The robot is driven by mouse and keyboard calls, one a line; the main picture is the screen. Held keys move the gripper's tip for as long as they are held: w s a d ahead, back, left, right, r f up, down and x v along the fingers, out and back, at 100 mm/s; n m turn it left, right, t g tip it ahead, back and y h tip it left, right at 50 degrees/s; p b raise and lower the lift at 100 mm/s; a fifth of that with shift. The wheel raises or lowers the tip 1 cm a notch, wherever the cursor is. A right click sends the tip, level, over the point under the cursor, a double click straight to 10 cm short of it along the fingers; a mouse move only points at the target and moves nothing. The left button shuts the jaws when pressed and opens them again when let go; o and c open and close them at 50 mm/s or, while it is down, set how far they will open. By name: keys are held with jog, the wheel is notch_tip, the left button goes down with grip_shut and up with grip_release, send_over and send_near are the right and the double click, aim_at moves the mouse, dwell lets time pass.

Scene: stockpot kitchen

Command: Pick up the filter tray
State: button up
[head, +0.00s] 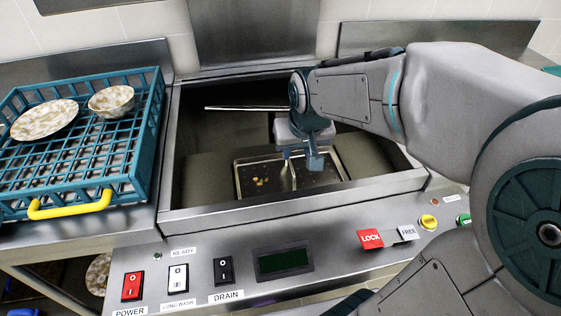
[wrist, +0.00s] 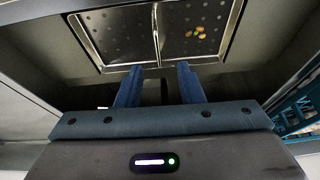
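The filter tray (head: 320,177) is a shallow metal tray low in the open basin of the machine. A raised metal bar (head: 288,178) runs across its middle. In the wrist view the tray (wrist: 105,35) fills the top of the picture, and its bar (wrist: 156,40) points toward the gap between my fingers. Its perforated floor holds a few orange and yellow food scraps (wrist: 197,32). My gripper (head: 300,160) is open and empty, reaching down into the basin over the tray. Its blue fingers (wrist: 157,70) are apart, on either side of the bar's line; I see no contact.
The steel basin's front rim (head: 300,200) and side walls surround my gripper. A pale rod (head: 245,108) crosses the basin behind it. A teal dish rack (head: 75,165) with a plate and bowl stands at left.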

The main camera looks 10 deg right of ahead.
aim_at(290, 164)
jog(key=x, duration=0.3)
jog(key=w+b+x, duration=0.1)
jog(key=x, duration=0.2)
jog(key=b+x, duration=0.1)
jog(key=x, duration=0.3)
jog(key=shift+w+a+r, duration=0.1)
jog(key=shift+w+r, duration=0.25)
jog(key=shift+w, duration=0.05)
jog(key=x, duration=0.1)
jog(key=b+x, duration=0.1)
jog(key=x, duration=0.1)
jog(key=d+x, duration=0.1)
jog(key=x, duration=0.1)
jog(key=shift+w+b, duration=0.25)
jog(key=shift+b, duration=0.05)
jog(key=shift+w+f, duration=0.2)
jog(key=shift+f, duration=0.25)
jog(key=shift+r, duration=0.1)
grip_shut()
